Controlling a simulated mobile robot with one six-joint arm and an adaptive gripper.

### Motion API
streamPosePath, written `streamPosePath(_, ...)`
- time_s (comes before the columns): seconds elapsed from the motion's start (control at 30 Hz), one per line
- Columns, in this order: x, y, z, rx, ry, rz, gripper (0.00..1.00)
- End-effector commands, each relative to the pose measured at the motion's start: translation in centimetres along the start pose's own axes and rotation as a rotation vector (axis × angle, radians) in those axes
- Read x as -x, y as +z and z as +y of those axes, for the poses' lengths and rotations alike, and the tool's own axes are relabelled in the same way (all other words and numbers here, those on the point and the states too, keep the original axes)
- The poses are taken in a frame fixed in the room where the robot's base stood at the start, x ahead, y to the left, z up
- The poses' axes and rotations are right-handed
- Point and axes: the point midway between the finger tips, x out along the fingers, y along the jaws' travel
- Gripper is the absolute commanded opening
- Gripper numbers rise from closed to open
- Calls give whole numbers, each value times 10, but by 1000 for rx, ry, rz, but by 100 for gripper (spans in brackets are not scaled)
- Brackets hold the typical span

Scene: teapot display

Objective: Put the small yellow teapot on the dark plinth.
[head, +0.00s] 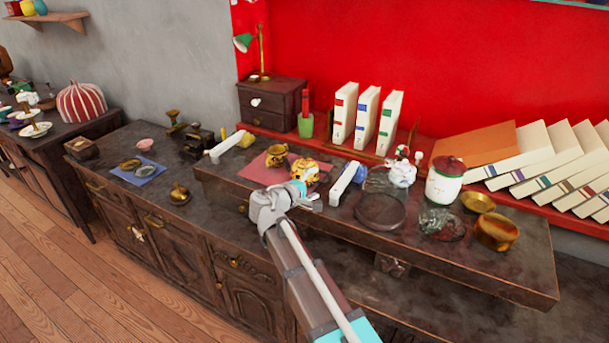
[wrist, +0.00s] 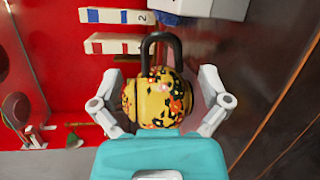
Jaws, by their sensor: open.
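The small yellow teapot (head: 305,171) has a flowered pattern. It stands on the raised dark shelf, at the right end of a red mat. In the wrist view the teapot (wrist: 158,98) shows a black arched handle and sits between my two fingers. My gripper (head: 298,193) is open just in front of it in the head view. Small gaps seem to show beside the fingers; I cannot tell whether either touches. A dark round low piece (head: 380,213) stands to the right on the shelf; I cannot tell whether it is the dark plinth.
A brass pot (head: 277,155) stands close behind the teapot on the red mat (head: 257,170). A white bar with a blue end (head: 345,183) lies just right of my gripper. A white lidded jar (head: 446,180) and upright books (head: 367,118) stand farther right and behind.

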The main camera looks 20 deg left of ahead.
Motion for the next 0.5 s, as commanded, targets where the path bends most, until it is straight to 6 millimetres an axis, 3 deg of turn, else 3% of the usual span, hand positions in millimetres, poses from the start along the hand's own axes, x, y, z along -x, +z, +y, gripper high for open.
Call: streamPosePath(0.5, -47, 0, 3, 0, 0, 0, 96)
